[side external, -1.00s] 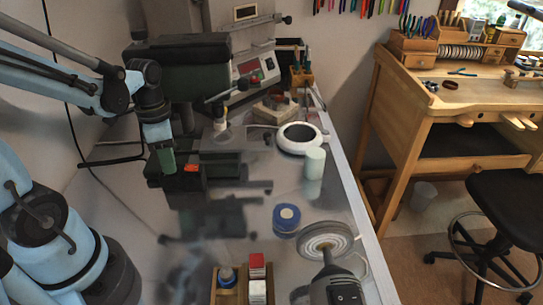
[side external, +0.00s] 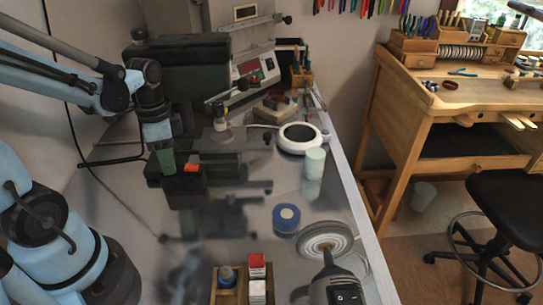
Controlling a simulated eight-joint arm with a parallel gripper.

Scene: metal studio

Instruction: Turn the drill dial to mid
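A dark green drill press (side external: 190,52) stands at the back of the metal worktop. Its pale control box (side external: 252,66) has a red display and a small round dark dial (side external: 270,64) to the right of it. The dial's pointer and setting are too small to read. My gripper (side external: 166,165) hangs down over the machine's base, in front of and left of the control box, well apart from the dial. Its fingers blend with the dark green metal behind, so I cannot tell whether they are open or shut.
A lever handle (side external: 242,84) sticks out in front of the control box. A white ring-shaped device (side external: 302,138), a pale cylinder (side external: 314,161), a blue roll (side external: 286,217) and a round grey disc (side external: 326,240) stand along the right side. A wooden box (side external: 227,291) is at the front.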

